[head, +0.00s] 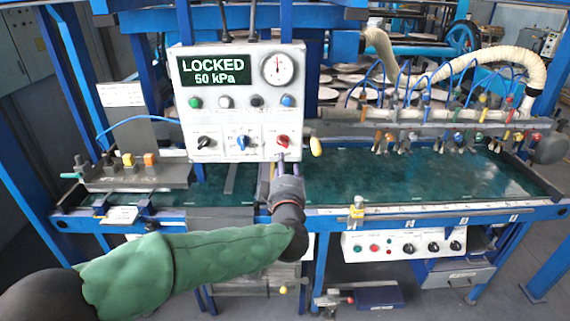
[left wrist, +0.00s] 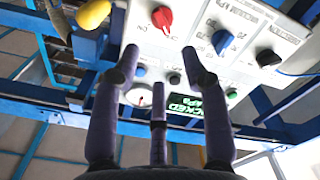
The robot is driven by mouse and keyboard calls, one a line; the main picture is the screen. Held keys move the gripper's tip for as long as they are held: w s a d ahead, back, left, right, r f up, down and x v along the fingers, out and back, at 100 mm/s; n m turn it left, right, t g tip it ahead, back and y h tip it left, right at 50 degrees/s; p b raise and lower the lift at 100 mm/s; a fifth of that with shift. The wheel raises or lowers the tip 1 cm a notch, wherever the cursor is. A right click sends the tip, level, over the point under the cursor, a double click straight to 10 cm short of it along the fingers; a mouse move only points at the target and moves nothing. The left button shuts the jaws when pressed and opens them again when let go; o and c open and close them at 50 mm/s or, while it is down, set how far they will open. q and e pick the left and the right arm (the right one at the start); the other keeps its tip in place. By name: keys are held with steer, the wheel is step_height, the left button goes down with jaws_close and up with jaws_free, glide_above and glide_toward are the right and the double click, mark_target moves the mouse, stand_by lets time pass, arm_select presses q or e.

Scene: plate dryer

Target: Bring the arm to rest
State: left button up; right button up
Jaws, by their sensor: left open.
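My left arm in its green sleeve reaches in from the left in the head view. My left gripper (head: 281,166) is just in front of the lower right part of the white control panel (head: 212,142), below the red knob (head: 282,141). In the left wrist view the left gripper (left wrist: 160,55) has its fingers spread with nothing between them. The red knob (left wrist: 162,17) shows beyond the fingertips, apart from them. The panel's display reads LOCKED 50 kPa (head: 213,71). My right gripper is not in view.
A yellow knob (head: 316,146) sticks out at the panel's right edge and also shows in the left wrist view (left wrist: 93,13). A blue frame rail (head: 420,216) runs below the panel. The green bed (head: 400,180) lies behind it. A lower button box (head: 402,244) hangs at the right.

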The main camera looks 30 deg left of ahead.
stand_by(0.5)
arm_select(q)
steer(key=d+f+m+g+h, duration=0.2)
steer(key=d+f+m+h, duration=0.15)
steer(key=f, duration=0.85)
steer(key=d+f+m+g+h, duration=0.25)
steer(key=d+f, duration=0.25)
steer(key=f, duration=0.6)
steer(key=d+f+m+g+h, duration=0.1)
steer(key=d+f+m+h, duration=0.25)
steer(key=f, duration=0.85)
steer(key=s+d+f+m+g+h, duration=0.1)
steer(key=s+d+f+g, duration=0.3)
steer(key=s+f, duration=0.6)
steer(key=s+d+f+m+g+h, duration=0.2)
steer(key=s+d+f+g, duration=0.3)
steer(key=s+f, duration=0.6)
steer(key=s+d, duration=0.1)
steer(key=s, duration=0.2)
steer(key=shift+s+d+f+h+p, duration=0.25)
steer(key=shift+s+h+p, duration=0.05)
steer(key=shift+h, duration=0.05)
steer(key=shift+m+g, duration=0.25)
steer(key=shift+c, duration=0.6)
steer(key=shift+a, duration=0.1)
